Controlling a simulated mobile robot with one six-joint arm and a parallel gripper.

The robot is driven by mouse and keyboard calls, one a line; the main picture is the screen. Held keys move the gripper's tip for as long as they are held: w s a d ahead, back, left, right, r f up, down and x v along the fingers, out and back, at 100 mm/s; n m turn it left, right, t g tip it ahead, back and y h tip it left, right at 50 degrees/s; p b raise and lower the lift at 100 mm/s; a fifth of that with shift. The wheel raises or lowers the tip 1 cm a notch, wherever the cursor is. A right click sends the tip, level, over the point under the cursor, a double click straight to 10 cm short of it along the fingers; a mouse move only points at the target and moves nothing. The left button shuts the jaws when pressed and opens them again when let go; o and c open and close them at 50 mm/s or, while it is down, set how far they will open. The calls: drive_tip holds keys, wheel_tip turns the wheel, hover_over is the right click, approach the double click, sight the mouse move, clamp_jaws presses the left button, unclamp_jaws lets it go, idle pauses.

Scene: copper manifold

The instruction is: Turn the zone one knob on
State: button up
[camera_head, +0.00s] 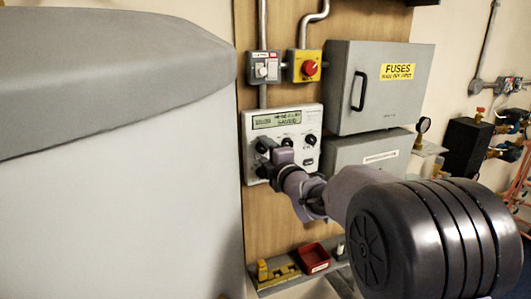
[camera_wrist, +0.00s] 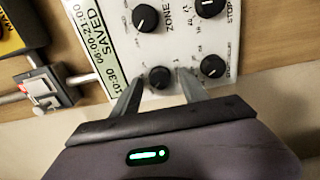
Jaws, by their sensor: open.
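The white control panel (camera_head: 300,120) with its green display hangs on the wooden board. It also fills the upper part of the wrist view (camera_wrist: 118,50), turned sideways. My gripper (camera_wrist: 160,82) is open, and its two fingers lie on either side of a small black knob (camera_wrist: 160,77). I cannot tell whether they touch it. Another black knob (camera_wrist: 145,18) sits above it, beside a "ZONE" label. One more black knob (camera_wrist: 213,66) is right of the fingers. The label of the knob between the fingers is unreadable. In the head view my gripper (camera_head: 268,158) covers the panel's lower left.
A grey switch (camera_head: 265,66) and a yellow box with a red knob (camera_head: 309,67) are above the panel. A grey fuse box (camera_head: 350,110) is to its right. A red tray (camera_head: 313,258) lies below. A large grey cover (camera_head: 110,190) fills the left.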

clamp_jaws()
drive_tip(key=shift+m+b, duration=0.35)
drive_tip(key=shift+m, duration=0.05)
drive_tip(key=shift+f+m+b, duration=0.15)
drive_tip(key=shift+m+b, duration=0.6)
drive_tip(key=shift+m, duration=0.35)
drive_tip(key=m+b, duration=0.1)
drive_tip(key=m, duration=0.4)
drive_tip(key=shift+b, duration=0.3)
drive_tip(key=m, duration=0.4)
drive_tip(key=shift+m, duration=0.4)
drive_tip(key=m, duration=0.5)
drive_tip(key=shift+r, duration=0.2)
